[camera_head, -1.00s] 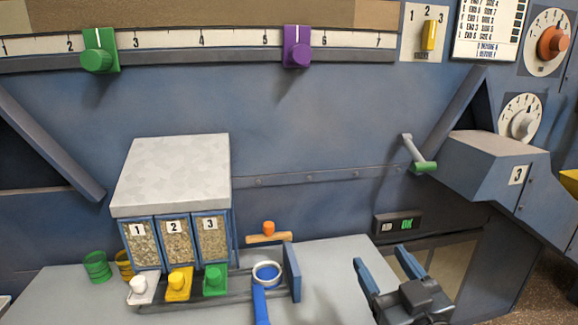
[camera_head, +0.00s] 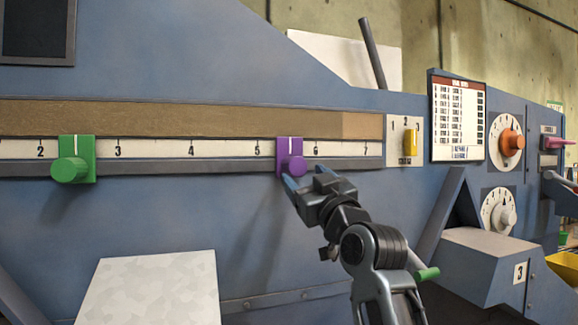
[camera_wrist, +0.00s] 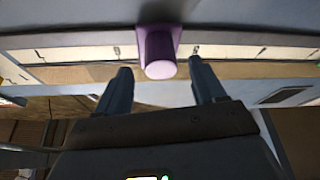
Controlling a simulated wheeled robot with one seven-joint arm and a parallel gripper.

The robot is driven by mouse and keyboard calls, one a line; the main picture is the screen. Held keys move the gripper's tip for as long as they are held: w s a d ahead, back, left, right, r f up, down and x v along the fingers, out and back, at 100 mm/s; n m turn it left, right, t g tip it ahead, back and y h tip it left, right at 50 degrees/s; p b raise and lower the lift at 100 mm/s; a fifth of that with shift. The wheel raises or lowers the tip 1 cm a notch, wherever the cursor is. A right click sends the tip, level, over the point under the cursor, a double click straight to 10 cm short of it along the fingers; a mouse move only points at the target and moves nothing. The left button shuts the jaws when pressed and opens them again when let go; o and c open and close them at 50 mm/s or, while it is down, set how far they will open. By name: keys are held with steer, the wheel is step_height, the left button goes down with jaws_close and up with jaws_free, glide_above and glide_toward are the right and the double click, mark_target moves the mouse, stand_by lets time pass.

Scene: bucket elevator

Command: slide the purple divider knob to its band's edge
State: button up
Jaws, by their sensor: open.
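The purple divider knob (camera_head: 291,160) sits on the numbered scale (camera_head: 216,151) between 5 and 6, with its white mark about midway between them. The wrist view shows the purple knob (camera_wrist: 160,52) from close up, upside down relative to the head view. My gripper (camera_head: 303,184) is raised in front of the panel, just below and near the knob. In the wrist view my gripper (camera_wrist: 159,78) is open, with one blue finger to each side of the knob's round end. The knob lies beyond the fingertips, and no contact shows.
A green divider knob (camera_head: 74,161) sits between 2 and 3 on the same scale. A tan band (camera_head: 200,119) runs above the scale, with a lighter section near 7. A yellow switch (camera_head: 411,143) and orange dial (camera_head: 510,142) are to the right. The scale between the knobs is clear.

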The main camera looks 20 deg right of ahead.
mark_target(293, 165)
steer(key=p+x, duration=0.1)
steer(key=x, duration=0.6)
